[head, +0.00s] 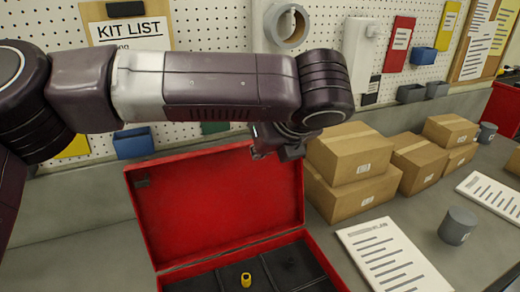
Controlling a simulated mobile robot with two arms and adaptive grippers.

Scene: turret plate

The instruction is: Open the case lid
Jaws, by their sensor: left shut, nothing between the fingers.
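The red case stands on the grey bench with its lid (215,205) raised up and leaning back, the red inner face toward me. The case's tray (200,283) is dark, with dividers, and a small yellow part (246,280) sits in it. My left arm reaches across the top of the view. My left gripper (262,153) is shut and empty, at the upper right edge of the lid; whether it touches the lid I cannot tell. The front of the case is cut off by the picture's lower edge. My right gripper is not in view.
Several cardboard boxes (352,190) are stacked right of the case. A pegboard wall with a kit list (130,30) and small bins stands behind. Bench left of the case is clear.

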